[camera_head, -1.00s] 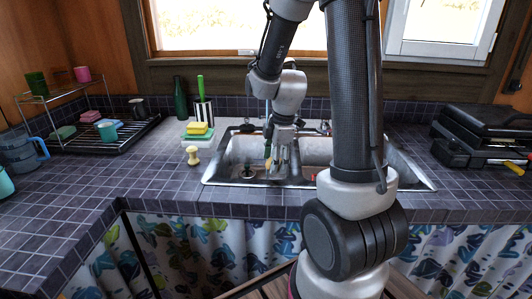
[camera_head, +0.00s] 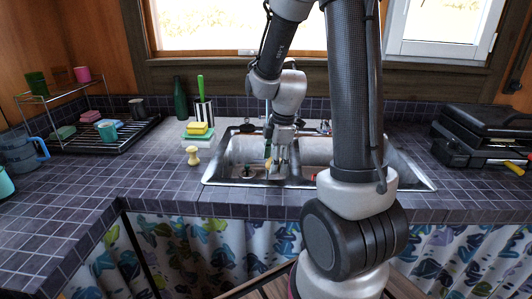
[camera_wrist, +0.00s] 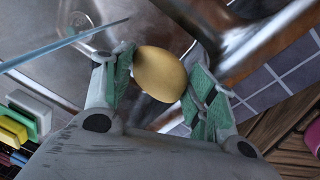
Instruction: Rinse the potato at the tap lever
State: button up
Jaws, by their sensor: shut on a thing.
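The potato (camera_wrist: 160,74) is yellow-brown and held between the green-padded fingers of my gripper (camera_wrist: 160,85) in the wrist view. In the head view my gripper (camera_head: 277,163) points down into the left basin of the steel sink (camera_head: 213,172); the potato is too small and covered there to make out clearly. A thin pale blue strip (camera_wrist: 65,45), which looks like running water, shows in the wrist view to the left of the potato, apart from it. The tap lever is not clearly visible; my arm covers much of the back of the sink.
A yellow sponge (camera_head: 197,128), a pale yellow knob-shaped brush (camera_head: 192,155) and a striped holder (camera_head: 203,112) stand left of the sink. A dish rack (camera_head: 107,139) is farther left. Black cases (camera_head: 483,130) lie at the right. The front left counter is clear.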

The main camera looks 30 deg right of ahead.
jog(key=s+a+r, duration=0.1)
jog(key=s+r, duration=0.3)
jog(key=shift+s+a, duration=0.35)
jog(key=shift+a, duration=0.05)
dwell(0.8)
